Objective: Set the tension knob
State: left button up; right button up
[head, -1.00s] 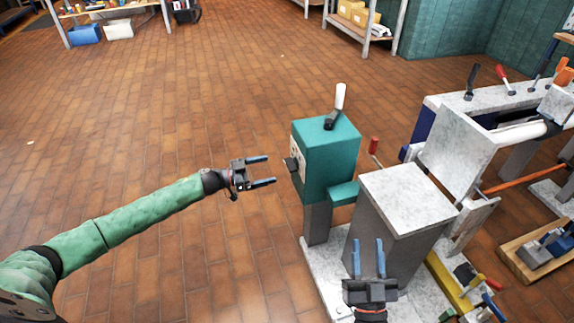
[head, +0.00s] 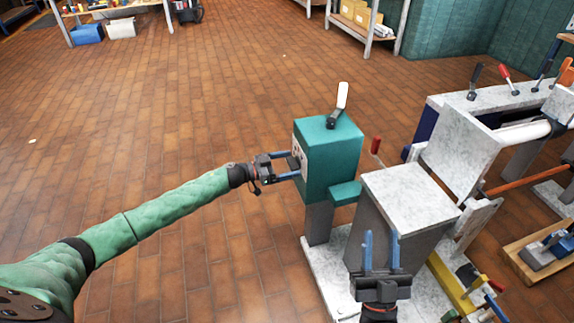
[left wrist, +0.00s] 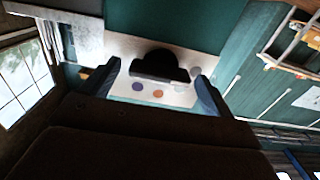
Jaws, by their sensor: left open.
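The black tension knob (left wrist: 160,66) sits on a pale panel (left wrist: 150,95) in the left wrist view, with purple and orange dots beside it. The panel is on the left face of the teal box (head: 330,150). My left gripper (head: 296,165) is at that face, open, its blue fingers either side of the knob. In the left wrist view a gap shows between each finger and the knob, so I see no grip on it. My right gripper (head: 381,240) is open and empty in front of the grey block (head: 405,190).
A white-handled lever (head: 340,98) stands on top of the teal box. A red-handled lever (head: 376,148) rises to its right. A wooden tray (head: 535,255) lies at the right. The brick-tiled floor (head: 180,110) left of the machine is clear.

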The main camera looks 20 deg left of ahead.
pick_arm(q)
jog(key=c, duration=1)
pick_arm(e)
notch_tip(320, 180, down, 24)
jog(key=w+a+g+h+p, duration=0.2)
jog(key=w+g, duration=0.1)
jog(key=g, duration=0.6)
pick_arm(q)
jog(key=shift+s+d+f+m+b, duration=0.1)
jog(key=shift+m+b, duration=0.2)
jog(key=shift+m, duration=3.7)
jog(key=shift+s+d+f+m+b, duration=0.1)
jog(key=shift+m+b, duration=0.2)
jog(key=shift+m, duration=3.7)
pick_arm(e)
notch_tip(320, 180, up, 15)
jog(key=t+y, duration=0.1)
jog(key=t, duration=0.4)
jog(key=shift+d+t, duration=0.3)
jog(key=shift+d, duration=0.15)
jog(key=shift+s, duration=0.1)
